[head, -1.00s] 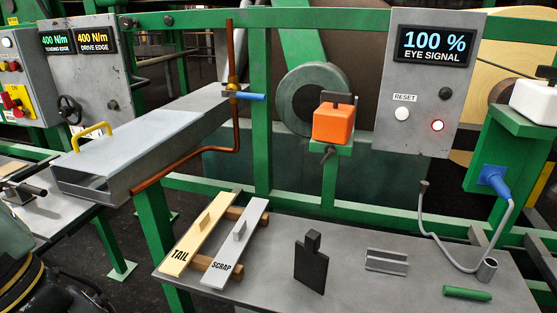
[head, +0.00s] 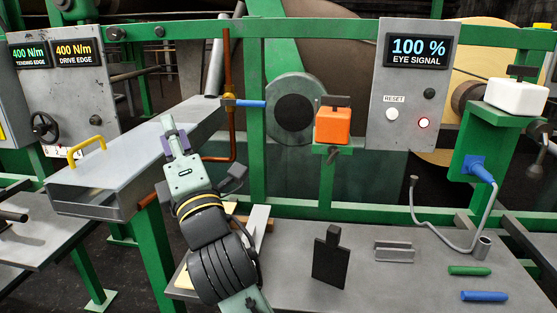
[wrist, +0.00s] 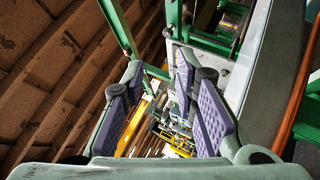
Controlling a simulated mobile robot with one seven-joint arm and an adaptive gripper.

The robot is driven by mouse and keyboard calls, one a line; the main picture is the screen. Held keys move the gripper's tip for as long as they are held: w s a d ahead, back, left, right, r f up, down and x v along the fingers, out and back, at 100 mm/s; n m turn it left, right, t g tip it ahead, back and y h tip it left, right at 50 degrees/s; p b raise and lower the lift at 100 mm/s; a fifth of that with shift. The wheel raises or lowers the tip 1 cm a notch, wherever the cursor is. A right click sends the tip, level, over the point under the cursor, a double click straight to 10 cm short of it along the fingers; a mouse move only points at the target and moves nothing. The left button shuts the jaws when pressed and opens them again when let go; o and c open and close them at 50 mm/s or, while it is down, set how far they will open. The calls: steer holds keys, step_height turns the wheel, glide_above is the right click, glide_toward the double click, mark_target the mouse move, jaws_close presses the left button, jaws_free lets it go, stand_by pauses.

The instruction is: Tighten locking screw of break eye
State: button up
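An orange sensor box (head: 333,125) with a black handle on top sits on a green bracket in mid-view. A dark screw (head: 332,155) shows under it, small and partly shaded. A white sensor box (head: 517,97) with a black handle stands on a green bracket at right. The task does not say which box is the break eye. My gripper (head: 172,140) is raised left of the orange box, well apart from it. Its purple-padded fingers are spread and empty in the wrist view (wrist: 160,105). Neither sensor box can be made out in the wrist view.
The eye signal panel (head: 402,110) reads 100 % with a lit red lamp. A copper pipe with a blue-handled valve (head: 248,103) stands between my gripper and the orange box. The bench (head: 290,240) below holds a black plate (head: 329,262), a grey channel piece (head: 394,250) and markers.

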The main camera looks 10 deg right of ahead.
steer(key=w+d+f+h, duration=0.1)
steer(key=d+f+h, duration=0.25)
steer(key=d, duration=0.35)
steer(key=w+d+f+h, duration=0.2)
steer(key=d+h, duration=0.2)
steer(key=d, duration=0.3)
steer(key=n+g+h, duration=0.1)
steer(key=g+h, duration=0.3)
steer(key=h, duration=0.2)
glide_toward(332, 159)
steer(key=p+x, duration=0.2)
steer(key=x, duration=0.8)
steer(key=shift+w+d, duration=0.15)
steer(key=shift+w, duration=0.25)
steer(key=shift+c, duration=0.3)
jaws_close()
